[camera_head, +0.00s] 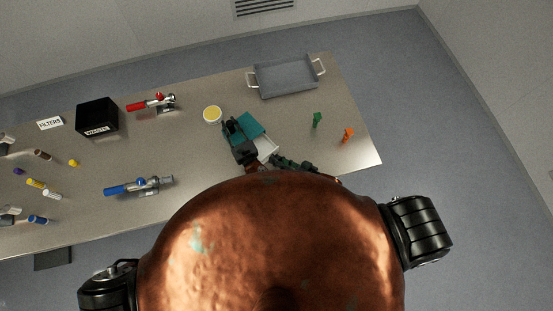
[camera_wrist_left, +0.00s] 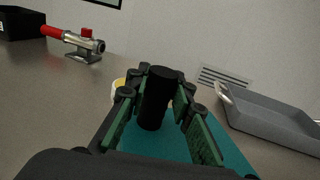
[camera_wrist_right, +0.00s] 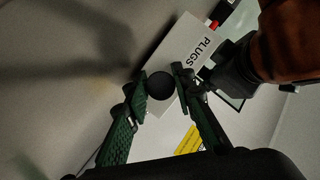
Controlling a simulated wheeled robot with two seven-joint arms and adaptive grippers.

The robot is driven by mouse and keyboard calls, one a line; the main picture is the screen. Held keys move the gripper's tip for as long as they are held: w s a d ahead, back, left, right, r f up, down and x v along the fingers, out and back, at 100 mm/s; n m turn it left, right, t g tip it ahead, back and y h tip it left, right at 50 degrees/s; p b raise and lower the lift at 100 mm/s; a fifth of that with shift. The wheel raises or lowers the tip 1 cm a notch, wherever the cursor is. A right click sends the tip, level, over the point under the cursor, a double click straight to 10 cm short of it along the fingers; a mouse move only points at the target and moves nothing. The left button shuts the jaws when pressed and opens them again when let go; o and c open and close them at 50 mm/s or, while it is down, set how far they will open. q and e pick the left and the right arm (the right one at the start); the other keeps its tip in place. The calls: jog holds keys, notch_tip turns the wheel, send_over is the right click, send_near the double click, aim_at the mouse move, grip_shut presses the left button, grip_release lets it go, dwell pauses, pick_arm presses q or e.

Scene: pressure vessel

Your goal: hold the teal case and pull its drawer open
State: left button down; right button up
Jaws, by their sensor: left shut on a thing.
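The teal case (camera_head: 252,124) stands on the table in the head view, and its teal top (camera_wrist_left: 165,143) fills the lower middle of the left wrist view. My left gripper (camera_head: 236,130) is shut on the black upright knob (camera_wrist_left: 154,98) on that top. The white drawer (camera_head: 266,148) shows at the case's near right side and appears partly out. In the right wrist view, its white front (camera_wrist_right: 190,52) reads PLUGS. My right gripper (camera_wrist_right: 161,82) has its fingers on both sides of a round black knob (camera_wrist_right: 161,86) there; whether they press on it is unclear.
A grey tray (camera_head: 287,91) stands at the back right. Green (camera_head: 317,120) and orange (camera_head: 348,135) pieces lie right of the case. A yellow-topped round item (camera_head: 212,114) is close behind left. A black box (camera_head: 97,117) and red- and blue-handled valves stand left. My copper body hides the near table.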

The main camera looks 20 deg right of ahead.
jog(key=shift+o, duration=0.5)
jog(key=v, duration=1.2)
jog(key=shift+f, duration=0.1)
pick_arm(q)
jog(key=c, duration=1.6)
grip_release()
jog(key=shift+s, duration=0.1)
jog(key=v, duration=1.2)
